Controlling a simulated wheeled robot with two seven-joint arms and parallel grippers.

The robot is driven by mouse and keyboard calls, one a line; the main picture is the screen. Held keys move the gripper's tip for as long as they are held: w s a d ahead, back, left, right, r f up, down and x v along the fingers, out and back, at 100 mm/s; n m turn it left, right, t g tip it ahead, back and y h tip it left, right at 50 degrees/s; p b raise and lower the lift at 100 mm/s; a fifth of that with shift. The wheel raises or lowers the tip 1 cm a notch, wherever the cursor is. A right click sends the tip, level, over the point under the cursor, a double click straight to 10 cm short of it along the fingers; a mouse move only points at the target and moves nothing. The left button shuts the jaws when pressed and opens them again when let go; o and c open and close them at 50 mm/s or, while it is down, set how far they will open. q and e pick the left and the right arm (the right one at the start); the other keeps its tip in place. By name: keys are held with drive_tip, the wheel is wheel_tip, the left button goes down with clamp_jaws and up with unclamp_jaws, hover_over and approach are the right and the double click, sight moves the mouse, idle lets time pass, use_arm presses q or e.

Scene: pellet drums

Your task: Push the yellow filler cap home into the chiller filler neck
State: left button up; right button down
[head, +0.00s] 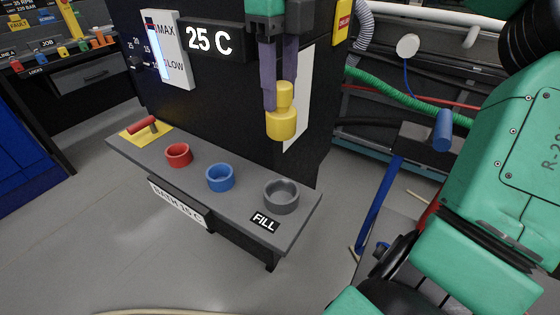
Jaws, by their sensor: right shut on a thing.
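The yellow filler cap (282,123) has a narrow top and a wider lower part and looks upright. My right gripper (280,90) points down from the top and is shut on the cap's narrow top. The chiller filler neck (281,197) is a grey open ring on the grey shelf, by the FILL label (263,222). The cap is in the air above the neck, apart from it, roughly in line with it in the picture. My left gripper is not in view.
The shelf (245,213) also bears a blue ring (220,178), a red ring (178,155) and a red-handled valve (142,127). The black chiller body (217,100) with its 25 C display (208,40) stands behind. Hoses (410,92) run at the right.

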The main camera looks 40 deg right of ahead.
sight(283, 124)
drive_tip(key=f, duration=0.2)
drive_tip(key=f+b, duration=0.1)
drive_tip(key=f, duration=0.3)
drive_tip(key=shift+s, duration=0.4)
drive_tip(key=f, duration=0.4)
drive_tip(key=f+b, duration=0.1)
drive_tip(key=f, duration=0.3)
drive_tip(key=f+b, duration=0.1)
drive_tip(key=f, duration=0.3)
drive_tip(key=shift+w+f, duration=0.1)
drive_tip(key=shift+w, duration=0.15)
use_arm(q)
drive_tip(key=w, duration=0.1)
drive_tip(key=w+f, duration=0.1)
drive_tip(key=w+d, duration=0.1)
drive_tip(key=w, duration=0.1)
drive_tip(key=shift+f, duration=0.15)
use_arm(e)
drive_tip(key=shift+f, duration=0.1)
drive_tip(key=shift+c, duration=2.4)
unclamp_jaws()
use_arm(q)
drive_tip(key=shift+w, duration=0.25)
